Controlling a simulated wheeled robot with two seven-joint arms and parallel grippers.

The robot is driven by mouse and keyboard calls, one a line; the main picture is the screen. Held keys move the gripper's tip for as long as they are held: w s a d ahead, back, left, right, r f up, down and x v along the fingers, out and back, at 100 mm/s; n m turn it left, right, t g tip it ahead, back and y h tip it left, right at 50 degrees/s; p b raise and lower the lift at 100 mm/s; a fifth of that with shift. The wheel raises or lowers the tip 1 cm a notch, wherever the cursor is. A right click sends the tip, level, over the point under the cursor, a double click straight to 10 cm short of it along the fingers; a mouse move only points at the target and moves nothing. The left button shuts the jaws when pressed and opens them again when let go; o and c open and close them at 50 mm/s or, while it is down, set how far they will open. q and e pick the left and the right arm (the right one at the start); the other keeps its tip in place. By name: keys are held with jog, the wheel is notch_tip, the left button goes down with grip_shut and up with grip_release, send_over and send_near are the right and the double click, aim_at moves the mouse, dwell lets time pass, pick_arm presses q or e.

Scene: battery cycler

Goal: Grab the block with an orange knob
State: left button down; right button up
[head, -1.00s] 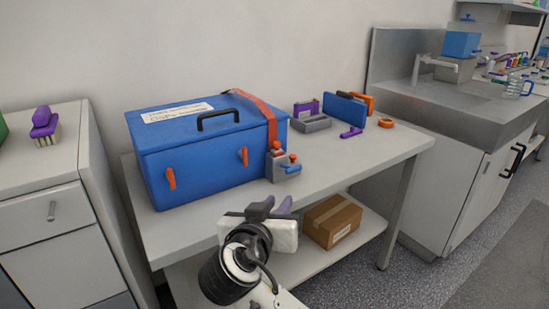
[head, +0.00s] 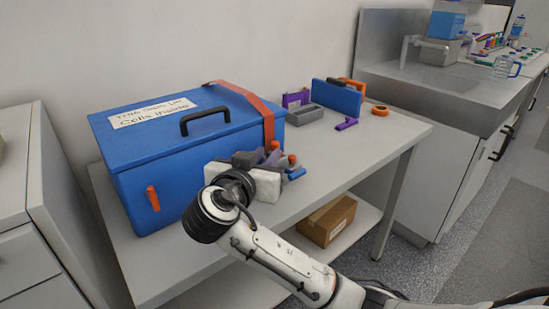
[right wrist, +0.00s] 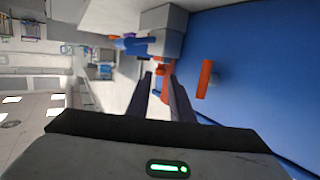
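The grey block with orange knobs (head: 291,160) stands on the table at the front right corner of the big blue box. My right gripper hides much of it in the head view. In the right wrist view the grey block (right wrist: 166,42) lies ahead of the fingertips, and an orange knob (right wrist: 160,69) shows between them. My right gripper (head: 270,157) is in front of the block, with its fingers apart and nothing held; it also shows in the right wrist view (right wrist: 161,78). Whether it touches the block I cannot tell. My left gripper is out of view.
A grey tray (head: 303,115), a blue panel (head: 336,97), a purple piece (head: 346,124) and an orange ring (head: 380,110) lie farther back. The table (head: 375,145) is clear at front right.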

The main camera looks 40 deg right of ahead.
aim_at(274, 147)
jog(key=x, duration=0.4)
jog(key=shift+w+d, duration=0.25)
jog(key=shift+c, duration=0.2)
jog(key=shift+r, duration=0.1)
grip_shut()
